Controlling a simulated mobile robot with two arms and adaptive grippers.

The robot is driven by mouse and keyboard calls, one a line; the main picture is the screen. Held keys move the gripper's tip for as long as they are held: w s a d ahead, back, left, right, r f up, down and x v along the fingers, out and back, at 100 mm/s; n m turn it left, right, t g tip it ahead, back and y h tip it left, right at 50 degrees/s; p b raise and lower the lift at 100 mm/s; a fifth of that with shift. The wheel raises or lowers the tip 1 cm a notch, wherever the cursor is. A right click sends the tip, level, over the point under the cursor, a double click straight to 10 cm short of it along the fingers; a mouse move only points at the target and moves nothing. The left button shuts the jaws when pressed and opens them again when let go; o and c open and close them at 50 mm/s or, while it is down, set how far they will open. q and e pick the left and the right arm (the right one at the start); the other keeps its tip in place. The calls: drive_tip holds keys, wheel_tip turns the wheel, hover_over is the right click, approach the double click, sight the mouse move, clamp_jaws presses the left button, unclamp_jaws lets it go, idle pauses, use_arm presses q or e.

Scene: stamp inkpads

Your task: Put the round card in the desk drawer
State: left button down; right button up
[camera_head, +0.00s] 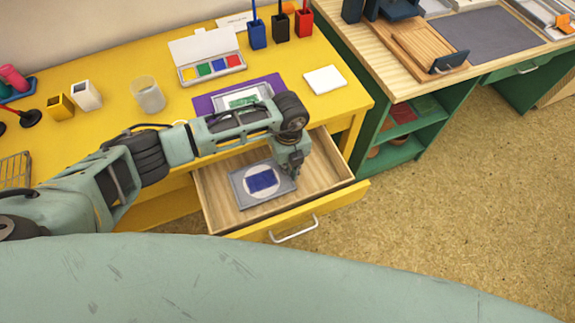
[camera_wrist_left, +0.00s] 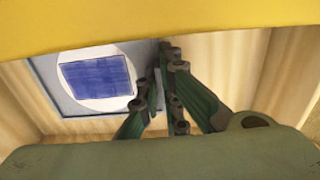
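The desk drawer (camera_head: 220,212) is pulled out of the yellow desk; its wooden inside shows. A white round card (camera_head: 249,185) with a dark blue square print lies on a square grey plate (camera_head: 243,203) within the drawer. The card also shows in the left wrist view (camera_wrist_left: 94,106). My left gripper (camera_head: 293,173) points down at the plate's right edge. In the left wrist view its fingers (camera_wrist_left: 170,88) come close together beside the plate; whether they grip its edge is unclear. My right gripper is not in view.
On the yellow desk (camera_head: 85,150) stand a paint box (camera_head: 210,68), a cup (camera_head: 148,95), a purple mat (camera_head: 203,104) and a white square pad (camera_head: 324,80). The drawer's handle (camera_head: 295,230) faces the floor. A green bench (camera_head: 365,165) stands at right.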

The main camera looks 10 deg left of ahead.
use_arm(q)
drive_tip(key=shift+s+a+f, duration=0.1)
drive_tip(key=shift+f, duration=0.1)
drive_tip(key=shift+f, duration=0.2)
drive_tip(key=c, duration=2)
unclamp_jaws()
drive_tip(key=shift+r, duration=0.2)
wheel_tip(320, 180, up, 12)
drive_tip(key=shift+r+b, duration=0.1)
drive_tip(key=shift+b, duration=0.35)
